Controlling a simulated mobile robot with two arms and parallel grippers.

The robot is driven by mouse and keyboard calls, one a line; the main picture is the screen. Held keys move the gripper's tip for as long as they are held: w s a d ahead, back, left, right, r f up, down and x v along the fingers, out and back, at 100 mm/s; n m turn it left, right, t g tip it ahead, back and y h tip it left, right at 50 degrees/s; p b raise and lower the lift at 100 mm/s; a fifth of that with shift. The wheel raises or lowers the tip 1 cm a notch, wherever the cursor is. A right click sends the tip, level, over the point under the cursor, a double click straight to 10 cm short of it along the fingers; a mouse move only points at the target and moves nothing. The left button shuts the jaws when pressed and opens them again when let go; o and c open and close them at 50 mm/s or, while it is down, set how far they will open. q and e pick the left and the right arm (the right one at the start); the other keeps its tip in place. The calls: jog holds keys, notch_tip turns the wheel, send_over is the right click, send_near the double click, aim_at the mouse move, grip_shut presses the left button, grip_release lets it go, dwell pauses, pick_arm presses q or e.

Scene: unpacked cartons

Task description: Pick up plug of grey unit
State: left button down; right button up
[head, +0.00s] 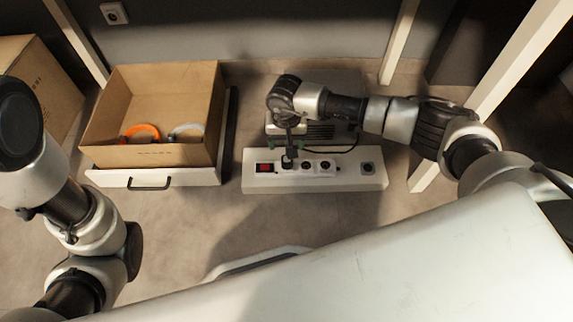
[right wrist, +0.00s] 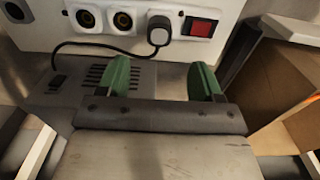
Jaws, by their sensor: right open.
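The plug (head: 287,163) of the grey unit sits in the white socket strip (head: 215,183), beside its red switch. In the right wrist view the plug (right wrist: 159,31) is grey and a black cable runs from it to the grey unit (right wrist: 60,105). In the head view the grey unit (head: 342,131) stands behind the strip, partly hidden by my right arm. My right gripper (head: 289,148) is above the plug, pointing down. Its green fingers (right wrist: 160,80) are apart, with nothing between them; the plug lies beyond their tips. My left gripper is not in view.
An open carton (head: 160,90) with an orange and a grey ring-shaped item stands left of the strip, on a white drawer unit (head: 110,178). Another carton (head: 40,75) is at the far left. A white post (head: 398,40) rises behind. Floor in front of the strip is clear.

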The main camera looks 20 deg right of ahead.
aim_at(287, 161)
notch_tip(287, 161, down, 4)
jog(key=shift+r+b, duration=0.25)
jog(key=shift+b, duration=0.5)
jog(key=f+b, duration=0.4)
jog(key=f, duration=0.1)
jog(key=shift+s+b, duration=0.3)
jog(key=shift+b, duration=0.1)
jog(key=shift+r, duration=0.1)
jog(key=c, duration=1.2)
